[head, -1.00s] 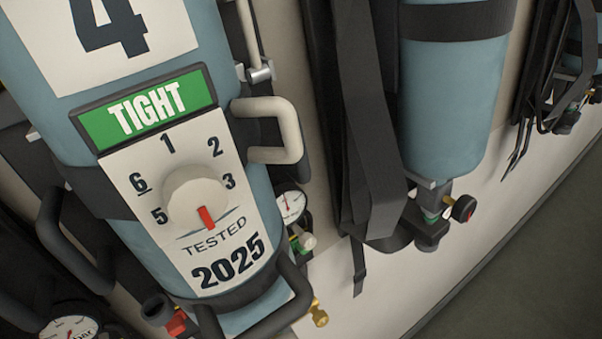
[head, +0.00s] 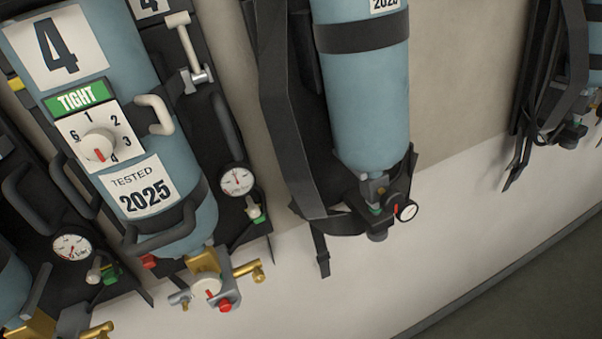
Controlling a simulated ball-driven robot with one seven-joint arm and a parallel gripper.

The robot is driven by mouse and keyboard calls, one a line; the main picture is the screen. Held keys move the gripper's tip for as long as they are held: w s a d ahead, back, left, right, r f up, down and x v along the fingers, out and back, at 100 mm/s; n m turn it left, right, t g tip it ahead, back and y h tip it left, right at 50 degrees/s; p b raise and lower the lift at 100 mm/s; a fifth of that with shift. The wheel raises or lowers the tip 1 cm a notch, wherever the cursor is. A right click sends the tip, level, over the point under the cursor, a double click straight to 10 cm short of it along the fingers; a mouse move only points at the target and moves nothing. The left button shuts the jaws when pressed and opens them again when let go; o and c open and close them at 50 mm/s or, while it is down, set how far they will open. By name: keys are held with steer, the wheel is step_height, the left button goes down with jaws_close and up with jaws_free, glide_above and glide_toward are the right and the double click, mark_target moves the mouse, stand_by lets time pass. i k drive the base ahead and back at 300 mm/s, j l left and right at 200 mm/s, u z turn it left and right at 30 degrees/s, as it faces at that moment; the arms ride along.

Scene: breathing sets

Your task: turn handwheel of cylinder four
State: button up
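Cylinder four (head: 178,150) is a blue tank, tilted in the picture at the left, with a white "4" plate (head: 58,46). A green "TIGHT" sign (head: 78,98) sits above a white numbered dial plate (head: 72,128). Its cream knob (head: 97,141) has a red mark pointing down, near the 4. Below the tank is a brass valve (head: 204,262). It has a small round white-faced part with a red mark (head: 207,286), a red button (head: 225,305) and a brass side outlet (head: 248,270). I cannot tell for sure which part is the handwheel. My gripper is not in view.
A second blue cylinder (head: 368,100) hangs to the right, with a black knob (head: 405,210) at its valve and dark straps (head: 272,110). Pressure gauges (head: 237,180) and (head: 71,247) flank cylinder four. Grey tube handles (head: 165,235) stick out. The pale wall (head: 465,225) is clear at lower right.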

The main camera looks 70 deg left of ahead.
mark_target(207, 283)
steer(key=i+l+u, duration=0.1)
steer(key=l+u, duration=0.15)
steer(key=u, duration=0.15)
steer(key=l+u, duration=0.55)
steer(key=u, duration=0.2)
steer(key=l+u, duration=0.35)
steer(key=u, duration=0.85)
steer(key=i, duration=0.05)
